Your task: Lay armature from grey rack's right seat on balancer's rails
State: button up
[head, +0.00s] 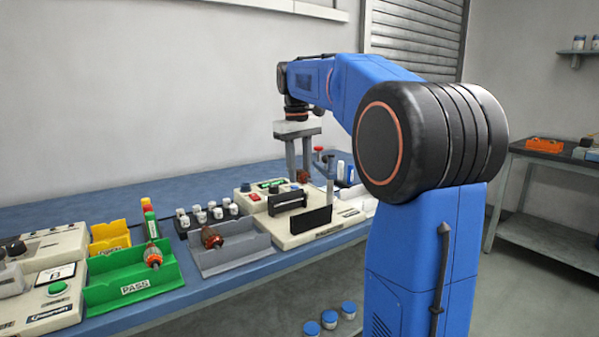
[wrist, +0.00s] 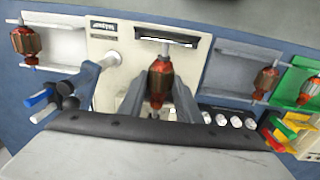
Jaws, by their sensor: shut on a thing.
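My gripper (head: 299,176) is shut on an armature (head: 303,176) with a copper-red winding and holds it above the balancer (head: 285,239). In the wrist view the held armature (wrist: 160,82) sits between the two fingers of my gripper (wrist: 158,105), its pale shaft running up and down the picture. The balancer has two dark upright plates; I cannot tell whether these are its rails, and the armature appears clear of them. The grey rack (head: 235,262) is left of the balancer, with one armature (head: 212,238) in its left seat; its right seat looks empty.
A green PASS bin (head: 131,288) with an armature stands left of the rack, a yellow bin (head: 109,237) behind it. Several small white-capped bottles (head: 207,213) stand behind the rack. A post with a red knob (head: 318,149) rises close right of my gripper. A pale tray (wrist: 62,48) holds another armature.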

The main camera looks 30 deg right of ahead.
jog(key=shift+f, duration=4.25)
jog(key=shift+f, duration=0.5)
jog(key=o, duration=1.3)
jog(key=shift+c, duration=0.2)
jog(key=shift+r, duration=0.1)
jog(key=r, duration=1.1)
jog(key=a+r, duration=0.1)
jog(key=r, duration=0.5)
jog(key=shift+r, duration=0.1)
